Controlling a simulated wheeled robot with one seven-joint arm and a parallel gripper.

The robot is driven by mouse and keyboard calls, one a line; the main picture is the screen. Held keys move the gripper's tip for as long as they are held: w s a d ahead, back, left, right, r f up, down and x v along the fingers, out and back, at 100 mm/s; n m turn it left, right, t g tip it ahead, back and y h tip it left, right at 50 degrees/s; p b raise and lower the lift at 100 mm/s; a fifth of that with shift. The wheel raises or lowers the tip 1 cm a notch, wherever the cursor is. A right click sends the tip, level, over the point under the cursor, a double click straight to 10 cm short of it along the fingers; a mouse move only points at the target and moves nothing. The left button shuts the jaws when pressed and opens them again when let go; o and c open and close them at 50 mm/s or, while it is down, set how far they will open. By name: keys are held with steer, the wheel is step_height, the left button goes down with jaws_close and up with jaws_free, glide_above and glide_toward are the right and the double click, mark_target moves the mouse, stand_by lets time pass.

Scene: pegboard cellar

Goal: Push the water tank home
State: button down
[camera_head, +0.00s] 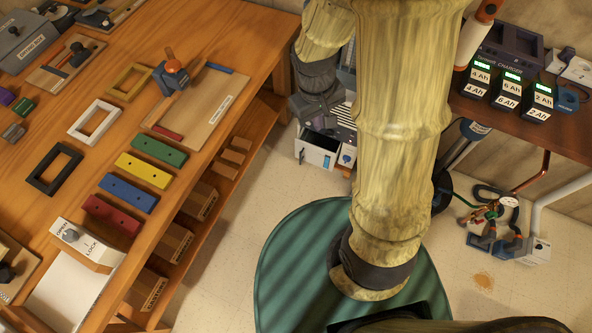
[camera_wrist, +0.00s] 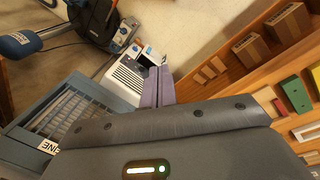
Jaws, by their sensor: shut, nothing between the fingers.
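A small white appliance with a louvred top (camera_head: 343,117) stands on the floor beyond the wooden workbench; it also shows in the wrist view (camera_wrist: 128,74). Its water tank (camera_head: 314,153) appears as a white drawer-like front at the lower left, standing out from the body with a dark gap behind its top edge. In the wrist view the tank (camera_wrist: 150,51) lies just beyond my fingertips. My gripper (camera_head: 316,126) is shut and empty, above and close to the tank. I cannot tell whether the fingers touch it. My arm hides part of the appliance.
The workbench (camera_head: 190,60) with coloured blocks and frames fills the left, with boxes on its lower shelf (camera_head: 200,200). A brown shelf with chargers (camera_head: 507,88) is at the right. Pipes and a gauge (camera_head: 508,201) stand below it. Tiled floor (camera_head: 260,190) is clear between.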

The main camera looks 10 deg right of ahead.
steer(key=w+a+f+n+h+b, duration=0.1)
steer(key=w+f+n+h+b, duration=0.25)
steer(key=f+b, duration=0.85)
steer(key=w+f+n+h+b, duration=0.35)
steer(key=f+b, duration=0.25)
steer(key=f, duration=1.2)
steer(key=w+a+f+n+h+b, duration=0.1)
steer(key=w+f+n+h+b, duration=0.3)
steer(key=f+b, duration=0.85)
steer(key=w+a+f+n+t+b, duration=0.2)
steer(key=f+n+t+b, duration=0.2)
steer(key=f, duration=0.5)
steer(key=w+a+f+n+t+b, duration=0.2)
steer(key=a+f+n+t+b, duration=0.1)
steer(key=f, duration=0.7)
steer(key=w+a+f+n+t+b, duration=0.2)
steer(key=f+n+t+b, duration=0.3)
steer(key=f, duration=0.5)
steer(key=shift+a+f+h+b, duration=0.2)
steer(key=shift+a+h+b, duration=0.2)
steer(key=shift+a+b, duration=0.3)
steer(key=shift+w, duration=0.1)
steer(key=b+x, duration=0.7)
steer(key=x, duration=0.7)
steer(key=shift+b, duration=0.4)
